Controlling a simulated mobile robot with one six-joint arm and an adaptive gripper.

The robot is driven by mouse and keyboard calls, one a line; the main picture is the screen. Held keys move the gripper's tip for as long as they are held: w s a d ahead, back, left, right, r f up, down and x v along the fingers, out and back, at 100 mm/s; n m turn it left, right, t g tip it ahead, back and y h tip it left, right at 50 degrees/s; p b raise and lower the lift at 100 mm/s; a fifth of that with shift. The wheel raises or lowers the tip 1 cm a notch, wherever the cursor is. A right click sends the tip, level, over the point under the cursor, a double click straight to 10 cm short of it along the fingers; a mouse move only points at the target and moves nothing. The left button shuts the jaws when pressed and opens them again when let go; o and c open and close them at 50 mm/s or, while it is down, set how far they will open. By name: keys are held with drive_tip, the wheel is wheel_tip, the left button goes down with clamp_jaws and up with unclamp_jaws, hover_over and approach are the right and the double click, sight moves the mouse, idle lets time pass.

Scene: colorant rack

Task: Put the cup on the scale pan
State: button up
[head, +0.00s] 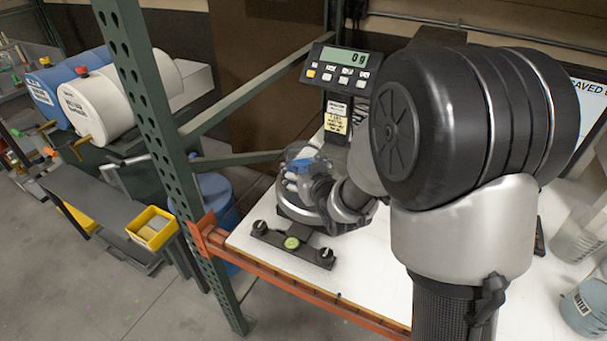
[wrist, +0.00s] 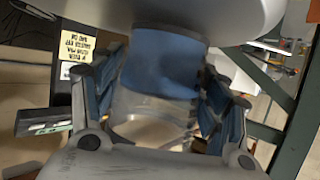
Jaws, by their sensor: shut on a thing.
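The cup is clear with a blue lower part; it shows in the head view (head: 299,153) and the wrist view (wrist: 155,105). My gripper (head: 305,178) is shut on it, with one finger on each side in the wrist view (wrist: 163,78). The round silver scale pan (head: 296,214) lies below my gripper in the head view, and its pale edge (wrist: 210,20) fills the top of the upside-down wrist view. The cup's base is close to the pan; I cannot tell whether they touch. The scale display (head: 345,58) reads 0 g. My gripper hides much of the cup and pan.
The scale's dark foot (head: 291,244) with a green level stands at the front of the white table (head: 375,270). A green rack post (head: 160,130) rises to the left. Clear containers (head: 582,235) stand at the right. A yellow bin (head: 152,228) is off the table.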

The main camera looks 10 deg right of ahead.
drive_tip(key=shift+f, duration=0.2)
drive_tip(key=shift+f, duration=0.15)
drive_tip(key=o, duration=1.4)
drive_tip(key=shift+c, duration=0.2)
